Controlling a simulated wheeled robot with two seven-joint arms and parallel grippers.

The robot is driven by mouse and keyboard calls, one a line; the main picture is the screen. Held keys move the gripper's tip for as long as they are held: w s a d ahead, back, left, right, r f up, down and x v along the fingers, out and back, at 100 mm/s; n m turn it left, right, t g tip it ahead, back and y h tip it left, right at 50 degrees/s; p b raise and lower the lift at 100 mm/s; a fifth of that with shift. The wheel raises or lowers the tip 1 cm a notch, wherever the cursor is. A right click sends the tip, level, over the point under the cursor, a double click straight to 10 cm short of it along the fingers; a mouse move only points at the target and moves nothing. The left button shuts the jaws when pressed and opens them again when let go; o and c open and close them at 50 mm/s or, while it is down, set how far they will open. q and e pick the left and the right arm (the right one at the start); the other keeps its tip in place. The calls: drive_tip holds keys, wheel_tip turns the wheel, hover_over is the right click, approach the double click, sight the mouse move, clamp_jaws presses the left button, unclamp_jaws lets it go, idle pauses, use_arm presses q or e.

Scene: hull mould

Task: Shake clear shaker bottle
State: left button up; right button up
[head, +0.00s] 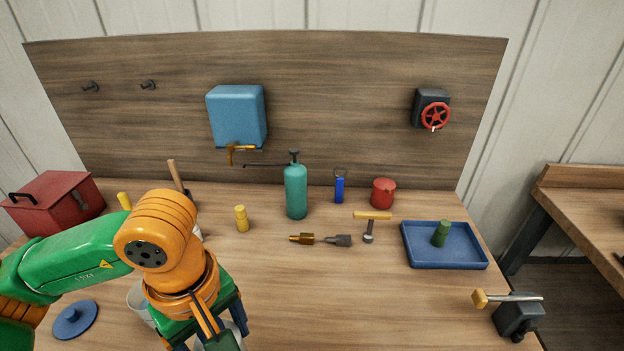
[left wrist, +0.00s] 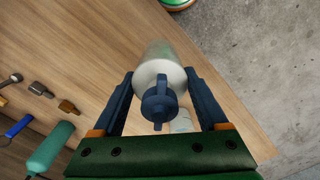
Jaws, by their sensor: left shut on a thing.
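The clear shaker bottle (left wrist: 158,68) shows in the left wrist view as a pale, translucent cylinder with a dark blue lid and spout. My left gripper (left wrist: 158,80) is shut on it, with one dark blue finger on each side. In the head view my left gripper (head: 215,338) is at the bottom edge, above the front of the bench. There my own arm hides most of the bottle. My right gripper is in neither view.
A whitish cup (head: 138,299) and a blue disc (head: 75,319) lie left of my gripper. Yellow cylinders, a teal sprayer (head: 296,190), a hammer (head: 371,215) and a blue tray (head: 445,258) stand farther back. A vise (head: 517,317) is at right. The bench's front middle is clear.

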use_arm(q)
drive_tip(key=w+m, duration=0.1)
drive_tip(key=m, duration=0.2)
drive_tip(key=w+a+f+m, duration=0.1)
drive_tip(key=m, duration=0.2)
drive_tip(key=w+a+m, duration=0.1)
drive_tip(key=m, duration=0.1)
drive_tip(key=shift+a+f+m, duration=0.2)
drive_tip(key=shift+f+m, duration=0.2)
wheel_tip(320, 180, up, 3)
drive_tip(key=shift+a+r+m, duration=0.1)
drive_tip(key=shift+m, duration=0.2)
clamp_jaws()
wheel_tip(320, 180, down, 4)
drive_tip(key=shift+r, duration=0.1)
